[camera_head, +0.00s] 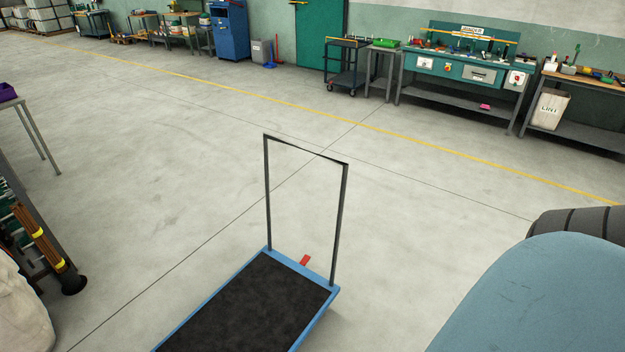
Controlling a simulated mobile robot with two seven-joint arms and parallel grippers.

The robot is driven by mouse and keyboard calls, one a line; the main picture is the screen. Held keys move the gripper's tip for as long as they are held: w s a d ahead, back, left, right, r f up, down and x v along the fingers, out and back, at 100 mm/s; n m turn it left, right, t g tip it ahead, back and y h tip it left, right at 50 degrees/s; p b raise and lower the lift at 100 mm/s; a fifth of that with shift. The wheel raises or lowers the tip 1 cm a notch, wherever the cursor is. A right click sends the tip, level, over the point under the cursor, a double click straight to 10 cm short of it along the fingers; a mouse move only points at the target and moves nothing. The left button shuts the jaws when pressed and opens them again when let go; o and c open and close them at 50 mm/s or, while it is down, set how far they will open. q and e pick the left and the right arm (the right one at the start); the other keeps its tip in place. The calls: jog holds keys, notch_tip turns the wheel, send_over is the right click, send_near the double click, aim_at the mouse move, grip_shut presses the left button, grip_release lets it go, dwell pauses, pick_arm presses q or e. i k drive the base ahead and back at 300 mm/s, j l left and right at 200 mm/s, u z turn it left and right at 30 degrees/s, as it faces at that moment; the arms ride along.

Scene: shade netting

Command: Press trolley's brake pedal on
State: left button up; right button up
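The trolley (205,318) is a flat platform with a blue frame and a dark top, in the lower middle of the head view. An upright dark handle frame (268,195) rises from its far end. Whether the pedal is up or down I cannot tell. The near end of the trolley is cut off by the bottom of the picture. Neither of my grippers is in view.
Open concrete floor (420,230) surrounds the trolley's far end. A large blue-grey rounded shape (545,300) fills the lower right. A rack with poles (35,230) stands at the left. A workbench (468,70), a dark cart (346,68) and a blue cabinet (229,30) line the far wall.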

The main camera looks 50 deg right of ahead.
aim_at(306, 257)
jog(key=l+u, duration=0.25)
jog(key=l, duration=3.1)
jog(key=i+l, duration=0.1)
jog(key=l, duration=0.9)
jog(key=i+l, duration=0.1)
jog(key=l, duration=0.85)
jog(key=i+z, duration=0.2)
jog(key=z, duration=0.25)
jog(key=i+j+z, duration=0.15)
jog(key=z, duration=0.3)
